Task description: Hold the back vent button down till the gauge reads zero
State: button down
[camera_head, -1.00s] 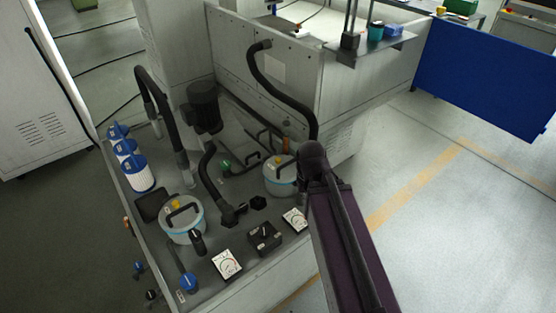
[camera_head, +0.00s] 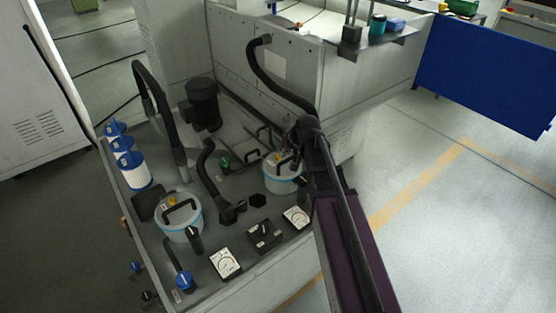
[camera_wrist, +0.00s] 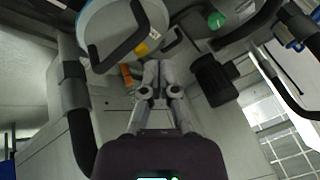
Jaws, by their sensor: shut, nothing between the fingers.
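The back canister (camera_head: 281,184) is a pale round pot with a blue band and a black lid handle. Its yellow vent button (camera_wrist: 142,48) shows beside the handle in the wrist view. My gripper (camera_wrist: 158,66) is shut and empty, with its fingertips close to the button and just right of and below it in that view. I cannot tell whether they touch it. In the head view my arm partly hides the canister's right side. A white gauge (camera_head: 296,217) stands in front of this canister; its reading is too small to make out.
A front canister (camera_head: 180,222) with its own yellow button and a second gauge (camera_head: 225,263) stand to the left. A black switch box (camera_head: 264,235) sits between the gauges. Black hoses and a dark motor (camera_head: 202,104) lie behind. The floor to the right is clear.

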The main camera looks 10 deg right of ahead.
jog(key=w+m+t+y+b, duration=0.1)
jog(key=w+t, duration=0.2)
jog(key=w, duration=0.8)
jog(key=shift+r+b, duration=0.4)
jog(key=shift+w+a+f+y, duration=0.1)
jog(key=shift+f+y, duration=0.1)
jog(key=shift+y, duration=0.1)
notch_tip(320, 180, down, 8)
jog(key=b, duration=0.9)
jog(key=shift+f, duration=0.2)
jog(key=shift+f, duration=0.1)
dwell(0.5)
jog(key=shift+f+b, duration=0.35)
jog(key=shift+f, duration=0.1)
dwell(0.6)
